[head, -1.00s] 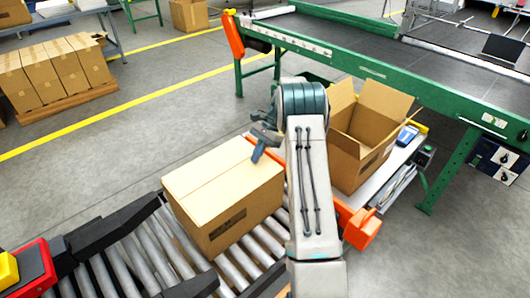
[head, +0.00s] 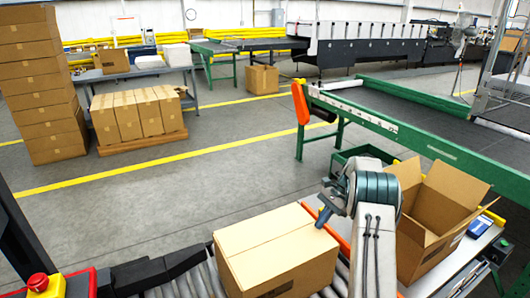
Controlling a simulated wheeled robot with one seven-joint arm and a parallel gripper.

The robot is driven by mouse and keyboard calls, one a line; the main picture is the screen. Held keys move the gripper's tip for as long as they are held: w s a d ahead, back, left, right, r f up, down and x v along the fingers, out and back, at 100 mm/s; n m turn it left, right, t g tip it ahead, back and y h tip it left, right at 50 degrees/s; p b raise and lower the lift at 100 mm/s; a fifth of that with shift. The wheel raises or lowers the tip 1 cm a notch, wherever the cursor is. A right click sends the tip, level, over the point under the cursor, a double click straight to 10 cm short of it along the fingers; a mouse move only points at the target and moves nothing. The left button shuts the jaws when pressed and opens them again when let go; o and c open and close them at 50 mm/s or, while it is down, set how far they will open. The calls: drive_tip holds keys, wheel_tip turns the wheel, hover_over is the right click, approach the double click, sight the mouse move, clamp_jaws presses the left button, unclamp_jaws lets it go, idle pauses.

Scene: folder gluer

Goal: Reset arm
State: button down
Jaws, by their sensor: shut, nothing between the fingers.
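My arm reaches forward at the lower right of the head view, its teal-banded joint bent over the roller conveyor. My gripper (head: 323,219) is shut and empty, pointing down at the right part of the top of a closed cardboard box (head: 272,248). I cannot tell whether the fingertips touch the box or hang just above it. The box sits on the roller conveyor (head: 196,284). My arm hides part of the conveyor and the near side of an open carton (head: 425,254).
The open carton stands on a side shelf right of my arm, with a blue device (head: 480,226) beside it. A green-framed belt table (head: 430,150) runs behind. A red emergency button (head: 38,283) is lower left. Stacked cartons (head: 45,85) stand far left; the middle floor is clear.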

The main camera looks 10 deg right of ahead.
drive_tip(key=s+a+r+n+t+h, duration=0.1)
drive_tip(key=s+a+r+n+h, duration=0.15)
drive_tip(key=s+a+r, duration=0.4)
drive_tip(key=s+a+r+n+t+h, duration=0.15)
drive_tip(key=s+a+r+n, duration=0.25)
drive_tip(key=s+r, duration=0.5)
drive_tip(key=s+a+r+n+t+h, duration=0.1)
drive_tip(key=s+n, duration=0.3)
drive_tip(key=s, duration=0.5)
drive_tip(key=s+a+r+n+t+h, duration=0.1)
drive_tip(key=s+a+n, duration=0.2)
drive_tip(key=s, duration=0.6)
drive_tip(key=shift+s+a+n+t+h, duration=0.15)
drive_tip(key=shift+a+n+t+h, duration=0.2)
drive_tip(key=shift+a, duration=0.35)
